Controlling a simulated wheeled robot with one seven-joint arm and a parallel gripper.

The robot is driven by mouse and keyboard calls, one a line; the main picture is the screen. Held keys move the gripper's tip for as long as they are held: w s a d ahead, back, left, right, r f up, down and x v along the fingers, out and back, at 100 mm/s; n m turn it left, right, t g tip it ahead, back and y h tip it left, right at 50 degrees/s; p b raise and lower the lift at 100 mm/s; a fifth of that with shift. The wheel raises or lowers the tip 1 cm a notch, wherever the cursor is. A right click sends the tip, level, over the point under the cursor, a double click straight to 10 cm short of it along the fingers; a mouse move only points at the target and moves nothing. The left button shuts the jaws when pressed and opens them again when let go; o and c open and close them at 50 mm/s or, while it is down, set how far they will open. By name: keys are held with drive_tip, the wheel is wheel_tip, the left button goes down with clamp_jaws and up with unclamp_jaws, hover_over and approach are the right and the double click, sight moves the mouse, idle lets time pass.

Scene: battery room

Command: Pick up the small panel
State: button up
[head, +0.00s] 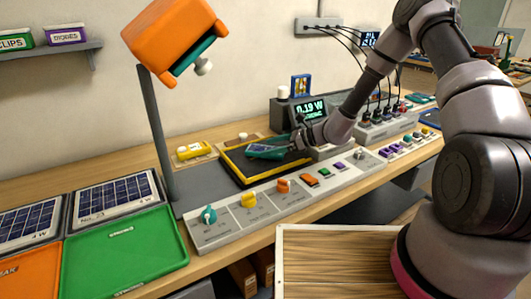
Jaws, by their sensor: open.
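The small panel (264,148) appears as a dark blue face with a teal edge, over a black pad with a yellow border (236,172) in the middle of the bench. My gripper (292,143) reaches in from the right, low over the pad, at the right end of the panel. Its jaws are open, but the fingers are small and partly hidden here. I cannot tell whether they touch the panel or are around its edge.
An orange lamp head (168,38) hangs on a grey post (157,130) left of the pad. A control strip with knobs (225,230) runs in front. A meter (310,109) reads 0.19 W behind. A green tray (125,255) and larger panels (116,196) lie left.

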sight(259, 148)
drive_tip(key=x, duration=0.3)
drive_tip(key=shift+w, duration=0.15)
drive_tip(key=shift+r, duration=0.1)
drive_tip(key=c, duration=1.5)
